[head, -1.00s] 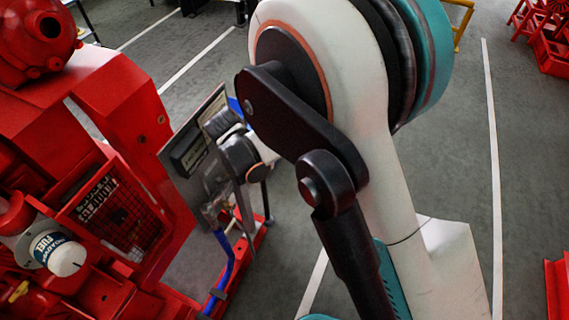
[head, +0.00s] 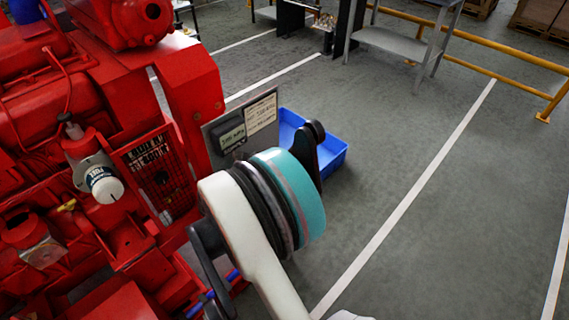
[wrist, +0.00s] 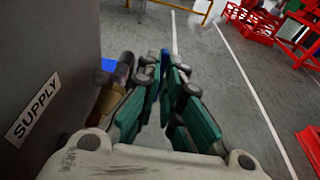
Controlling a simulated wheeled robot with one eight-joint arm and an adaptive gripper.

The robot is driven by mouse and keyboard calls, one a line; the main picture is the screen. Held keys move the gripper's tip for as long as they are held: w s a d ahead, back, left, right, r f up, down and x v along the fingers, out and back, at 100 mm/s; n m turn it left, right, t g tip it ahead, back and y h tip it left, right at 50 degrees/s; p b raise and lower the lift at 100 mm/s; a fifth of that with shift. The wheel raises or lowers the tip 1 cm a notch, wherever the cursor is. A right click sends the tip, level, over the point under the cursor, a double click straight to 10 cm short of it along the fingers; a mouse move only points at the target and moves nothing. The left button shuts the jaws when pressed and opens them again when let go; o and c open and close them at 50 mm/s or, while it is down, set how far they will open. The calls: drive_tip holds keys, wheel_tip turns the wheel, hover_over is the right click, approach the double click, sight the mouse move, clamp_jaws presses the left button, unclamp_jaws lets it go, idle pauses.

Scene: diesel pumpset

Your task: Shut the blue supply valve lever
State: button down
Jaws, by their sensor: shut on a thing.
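In the wrist view my gripper (wrist: 166,75) has its teal-padded fingers drawn together at the tips. A narrow blue piece, which looks like the supply valve lever (wrist: 165,56), shows between the tips, and the jaws are shut on it. Most of the lever is hidden by the fingers, so I cannot tell its angle. A SUPPLY label (wrist: 33,108) is on the grey panel left of my gripper. A brass-coloured part (wrist: 104,103) sits just left of the fingers.
The red diesel pumpset (head: 130,90) fills the left side of the head view. A blue bin (head: 330,158) stands on the floor behind the panel. A grey table (head: 390,42) and yellow rail (head: 480,68) are farther back. The floor to the right is clear.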

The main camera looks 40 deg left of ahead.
drive_tip(key=shift+s+a+f+t, duration=0.15)
drive_tip(key=shift+s+t, duration=0.45)
drive_tip(key=shift+t, duration=0.3)
drive_tip(key=c, duration=1.8)
unclamp_jaws()
drive_tip(key=shift+o, duration=0.2)
drive_tip(key=s, duration=1.2)
drive_tip(key=shift+a+r, duration=0.2)
drive_tip(key=shift+a, duration=0.25)
